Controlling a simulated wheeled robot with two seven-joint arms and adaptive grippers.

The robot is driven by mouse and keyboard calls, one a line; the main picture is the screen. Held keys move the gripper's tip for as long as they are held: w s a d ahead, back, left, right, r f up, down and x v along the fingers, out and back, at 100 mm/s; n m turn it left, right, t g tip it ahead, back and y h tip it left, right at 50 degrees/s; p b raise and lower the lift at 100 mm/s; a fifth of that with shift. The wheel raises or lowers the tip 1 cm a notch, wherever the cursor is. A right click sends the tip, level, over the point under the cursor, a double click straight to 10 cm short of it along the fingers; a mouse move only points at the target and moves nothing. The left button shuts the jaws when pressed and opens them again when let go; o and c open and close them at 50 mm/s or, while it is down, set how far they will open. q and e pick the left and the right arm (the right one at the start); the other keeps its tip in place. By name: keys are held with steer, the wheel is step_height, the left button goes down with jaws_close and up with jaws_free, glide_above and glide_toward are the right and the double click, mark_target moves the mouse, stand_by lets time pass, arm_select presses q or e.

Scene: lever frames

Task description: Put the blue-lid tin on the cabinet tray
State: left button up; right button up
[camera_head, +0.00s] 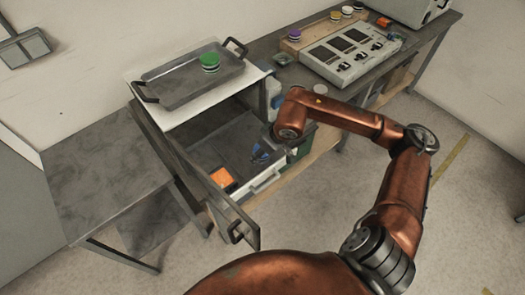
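The cabinet tray (180,94) is a dark grey tray with two black handles on top of the white cabinet (160,113). A green-lid tin (210,61) stands in its far right part. My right arm reaches in from the right, its wrist over the cabinet's open front. Its gripper (275,153) points down into the cabinet, small and partly hidden by the wrist, so its fingers are unclear. A small dark and blue thing (259,153) shows just beside it; I cannot tell whether it is the blue-lid tin or whether it is held. My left gripper is out of view.
The cabinet's door (232,212) stands open toward me. An orange block (221,179) lies inside. A bare grey table (105,175) is at left. The back bench holds a grey device (350,52), a purple-lid tin (294,34) and several small tins.

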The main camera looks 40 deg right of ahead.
steer(key=shift+o, duration=0.4)
steer(key=shift+r, duration=0.1)
steer(key=shift+r, duration=0.2)
steer(key=p+v, duration=0.2)
steer(key=v, duration=0.9)
steer(key=shift+s+r, duration=0.2)
steer(key=shift+r, duration=0.15)
